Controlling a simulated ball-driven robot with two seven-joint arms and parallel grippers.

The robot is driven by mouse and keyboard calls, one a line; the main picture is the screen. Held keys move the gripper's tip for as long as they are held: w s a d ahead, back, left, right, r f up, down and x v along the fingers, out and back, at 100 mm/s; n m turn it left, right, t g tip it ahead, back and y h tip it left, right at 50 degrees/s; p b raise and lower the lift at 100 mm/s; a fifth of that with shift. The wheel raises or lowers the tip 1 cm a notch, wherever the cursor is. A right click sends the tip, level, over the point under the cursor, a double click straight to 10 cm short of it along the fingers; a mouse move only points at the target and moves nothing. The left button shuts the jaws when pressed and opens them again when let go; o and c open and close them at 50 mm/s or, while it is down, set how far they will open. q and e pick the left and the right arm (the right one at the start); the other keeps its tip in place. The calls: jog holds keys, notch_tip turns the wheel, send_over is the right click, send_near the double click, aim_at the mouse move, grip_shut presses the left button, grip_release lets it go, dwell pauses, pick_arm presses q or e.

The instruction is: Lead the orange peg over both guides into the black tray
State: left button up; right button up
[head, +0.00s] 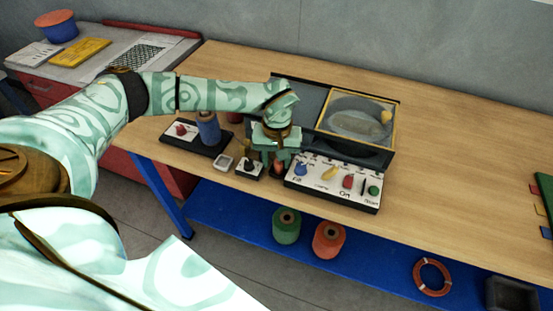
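My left gripper (274,160) points down at the front of the wooden table, at the left end of a panel with coloured knobs. A small orange-red thing (279,170) shows at its fingertips; it may be the orange peg, but it is too small to tell whether it is gripped. A flat black tray (213,151) lies left of the gripper, with a blue cylinder (208,127) and a small red thing (181,129) on it. I cannot clearly make out the two guides. My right gripper is out of view.
The white knob panel (331,184) sits in front of a black unit with a yellow-framed clear lid (357,117). A small grey-white square dish (224,162) and a black block (249,170) are near the front edge. The table's right side (460,175) is mostly clear.

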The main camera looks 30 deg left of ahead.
pick_arm(q)
notch_tip(320, 180, up, 16)
jog(key=p, duration=0.2)
jog(key=shift+p, duration=0.4)
jog(key=shift+d+f, duration=0.1)
